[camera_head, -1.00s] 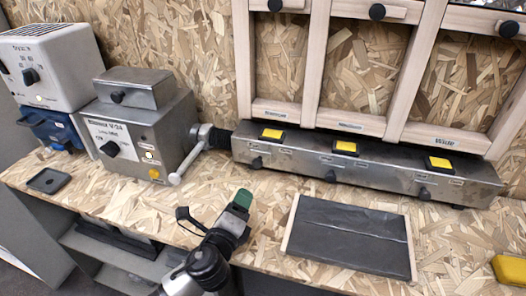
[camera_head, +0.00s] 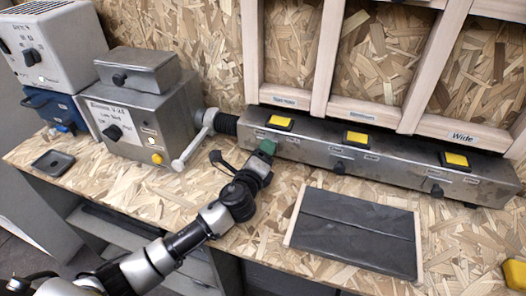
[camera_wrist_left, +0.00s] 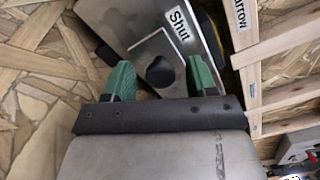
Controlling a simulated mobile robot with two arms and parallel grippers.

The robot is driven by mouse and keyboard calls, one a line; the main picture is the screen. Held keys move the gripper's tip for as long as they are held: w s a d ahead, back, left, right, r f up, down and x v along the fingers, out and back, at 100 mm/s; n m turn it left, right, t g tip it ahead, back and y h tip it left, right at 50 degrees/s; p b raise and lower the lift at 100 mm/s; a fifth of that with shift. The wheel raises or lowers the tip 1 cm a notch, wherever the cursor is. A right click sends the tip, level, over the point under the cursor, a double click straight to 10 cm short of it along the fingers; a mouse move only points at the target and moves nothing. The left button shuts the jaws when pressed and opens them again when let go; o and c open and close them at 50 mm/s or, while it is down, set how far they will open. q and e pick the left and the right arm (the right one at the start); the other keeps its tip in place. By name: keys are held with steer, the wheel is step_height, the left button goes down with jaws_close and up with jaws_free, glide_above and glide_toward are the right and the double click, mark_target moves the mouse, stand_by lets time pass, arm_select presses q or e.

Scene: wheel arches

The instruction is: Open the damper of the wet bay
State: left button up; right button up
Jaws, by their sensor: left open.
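A long steel duct (camera_head: 390,167) runs along the back of the bench, with three bays labelled Narrow, a middle word that is hard to read, and Wide. Each bay has a yellow-topped block, and black damper knobs show on the front at the middle (camera_head: 338,167) and right (camera_head: 437,191). I see no readable "wet" label. My left gripper (camera_head: 266,148) is at the left, Narrow bay and hides its knob in the head view. In the left wrist view its green fingers (camera_wrist_left: 160,77) are open, one either side of a black knob (camera_wrist_left: 160,72) on a metal plate beside a "Shut" label (camera_wrist_left: 178,24).
A steel blower box (camera_head: 150,120) with a lever handle (camera_head: 192,149) joins the duct's left end by a black hose. A dark mat (camera_head: 355,232) lies on the bench in front. A yellow object (camera_head: 514,273) sits at the right edge.

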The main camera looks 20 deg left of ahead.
mark_target(286, 149)
arm_select(q)
steer(key=shift+w, duration=0.35)
jaws_close()
steer(key=d, duration=0.5)
steer(key=shift+s+d, duration=0.15)
steer(key=shift+d, duration=0.1)
steer(key=shift+a, duration=0.1)
jaws_free()
steer(key=shift+d, duration=0.2)
steer(key=shift+a, duration=0.1)
